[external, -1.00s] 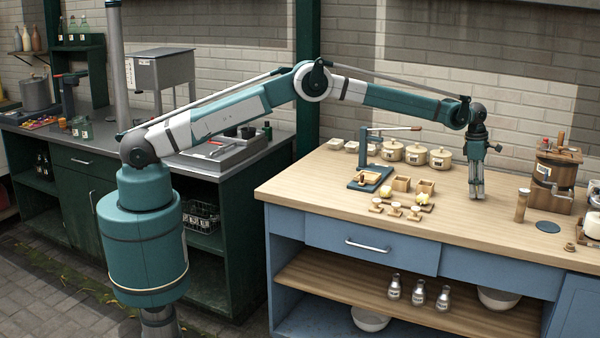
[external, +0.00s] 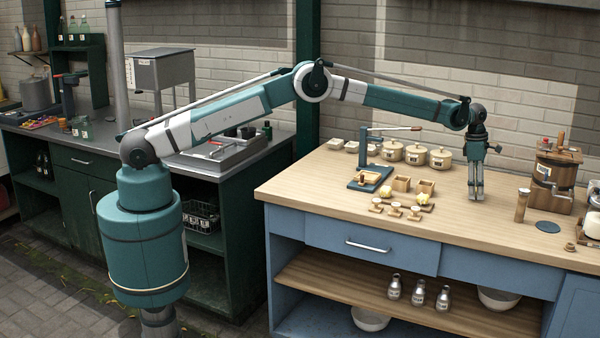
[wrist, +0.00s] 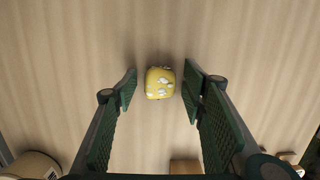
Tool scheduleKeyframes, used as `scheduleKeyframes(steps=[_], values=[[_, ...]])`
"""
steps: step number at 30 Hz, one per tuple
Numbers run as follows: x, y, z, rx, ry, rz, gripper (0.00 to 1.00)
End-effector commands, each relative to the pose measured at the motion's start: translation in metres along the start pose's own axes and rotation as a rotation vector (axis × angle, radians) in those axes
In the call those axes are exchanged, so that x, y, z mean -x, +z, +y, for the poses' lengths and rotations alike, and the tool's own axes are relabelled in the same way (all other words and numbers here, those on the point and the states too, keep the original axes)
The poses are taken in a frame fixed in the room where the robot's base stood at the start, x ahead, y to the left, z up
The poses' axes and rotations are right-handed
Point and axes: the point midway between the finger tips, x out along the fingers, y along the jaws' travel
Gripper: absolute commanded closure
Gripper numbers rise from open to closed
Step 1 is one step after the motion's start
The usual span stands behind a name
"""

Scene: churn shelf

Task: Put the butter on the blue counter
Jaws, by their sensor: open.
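The butter (wrist: 160,83) is a small yellow block with pale patches, lying on the wooden top in the wrist view. My gripper (wrist: 161,88) is open, with one finger on each side of the butter and a visible gap to both. In the external view my gripper (external: 476,197) points straight down, low over the wooden top (external: 300,192) of the blue counter (external: 395,252). I cannot make out this butter there; the fingers seem to hide it.
Left of my gripper stand lidded crocks (external: 416,154), a small blue press (external: 372,178), wooden boxes (external: 401,184) and small stamps (external: 394,208). To its right are a wooden cylinder (external: 521,206), a dark round mat (external: 548,227) and a churn (external: 552,182).

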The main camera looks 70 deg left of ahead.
Motion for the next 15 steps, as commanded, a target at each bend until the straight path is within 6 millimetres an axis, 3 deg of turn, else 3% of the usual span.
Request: scheduleKeyframes(steps=[8, 15], values=[[0.021, 0.0, 0.0, 0.0, 0.0, 0.0, 0.58], [0.057, 0.0, 0.0, 0.0, 0.0, 0.0, 0.58]])
